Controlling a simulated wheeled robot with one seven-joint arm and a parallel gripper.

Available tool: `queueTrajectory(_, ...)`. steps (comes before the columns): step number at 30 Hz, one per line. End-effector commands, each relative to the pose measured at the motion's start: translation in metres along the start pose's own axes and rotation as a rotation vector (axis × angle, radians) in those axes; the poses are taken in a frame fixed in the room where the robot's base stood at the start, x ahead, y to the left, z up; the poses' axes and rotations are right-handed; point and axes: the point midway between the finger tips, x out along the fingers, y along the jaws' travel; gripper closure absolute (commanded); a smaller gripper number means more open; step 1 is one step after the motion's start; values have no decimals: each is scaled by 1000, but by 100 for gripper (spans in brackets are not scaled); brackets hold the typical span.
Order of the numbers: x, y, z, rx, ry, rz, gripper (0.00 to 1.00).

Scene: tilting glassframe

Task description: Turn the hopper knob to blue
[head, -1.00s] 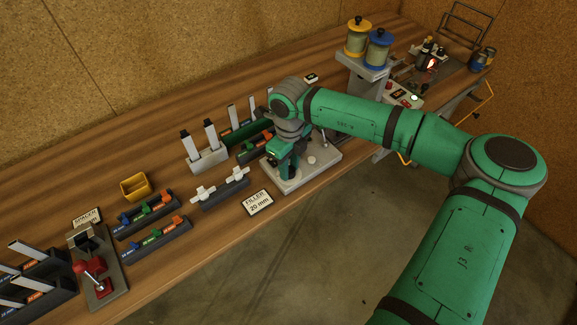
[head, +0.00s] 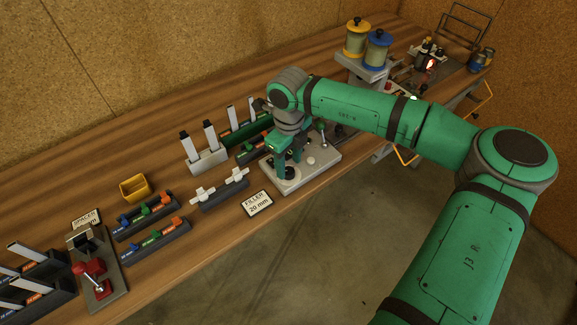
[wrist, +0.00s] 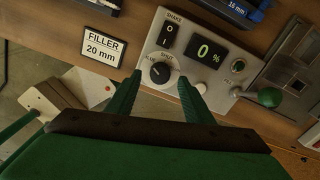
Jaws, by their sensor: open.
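The black round knob (wrist: 160,72) sits on a pale grey control panel (wrist: 215,75), with "BLUE" lettered at its left and another small label above it. I cannot tell for sure where its pointer aims. In the wrist view, my open gripper (wrist: 159,80) has one green finger on each side of the knob, with no clear contact. In the head view, my gripper (head: 288,168) points down over the panel (head: 318,168), and the knob is not clearly visible. Two hoppers, yellow-lidded (head: 356,40) and blue-lidded (head: 377,52), stand on a raised stand at the back right.
The panel also carries a rocker switch (wrist: 169,35), a display reading 0 % (wrist: 208,52) and a green-knobbed lever (wrist: 268,97). A "FILLER 20 mm" sign (wrist: 103,46) stands to the left. Racks and a yellow bin (head: 135,188) occupy the wooden bench leftward.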

Motion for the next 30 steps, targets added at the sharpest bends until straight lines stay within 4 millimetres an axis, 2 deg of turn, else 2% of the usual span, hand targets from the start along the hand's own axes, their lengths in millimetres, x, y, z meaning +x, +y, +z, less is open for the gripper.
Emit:
queueTrajectory(6,-43,0,1,-2,0,-3,53)
queueTrajectory(13,-73,0,2,-3,-1,-3,53)
queueTrajectory(18,-81,1,2,-3,-1,-1,53)
queueTrajectory(30,-81,-2,-2,5,-1,-1,53)
